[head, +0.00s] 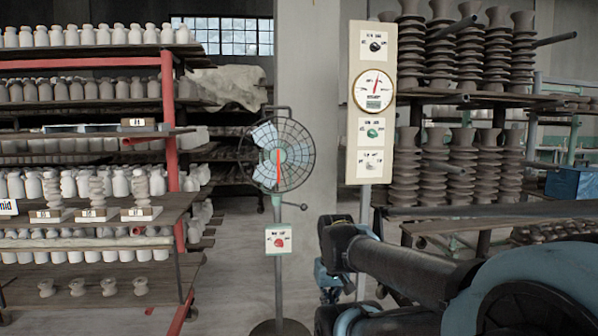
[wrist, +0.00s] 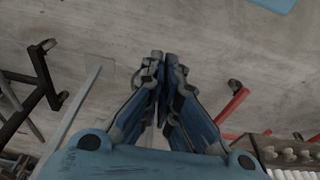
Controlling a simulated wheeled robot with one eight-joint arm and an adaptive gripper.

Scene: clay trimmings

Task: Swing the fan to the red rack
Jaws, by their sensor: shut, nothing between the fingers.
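The fan (head: 283,156) stands upright on a thin pole with a round dark base, in the middle of the head view. It has a round wire cage, a red line down its centre and a short handle with a dark knob (head: 303,206) at lower right. A small box with a red knob (head: 278,241) is on its pole. The red rack (head: 168,94) has red uprights and stands to the fan's left, loaded with white and grey pots. My gripper (wrist: 161,62) is shut and empty in the wrist view, over bare floor. In the head view my arm is at lower right, apart from the fan.
A cream control panel (head: 371,150) with a round gauge and several knobs stands right of the fan. A rack of stacked brown clay pieces (head: 456,170) is behind it at right. Bare concrete floor (head: 233,260) lies between the red rack and the fan's pole.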

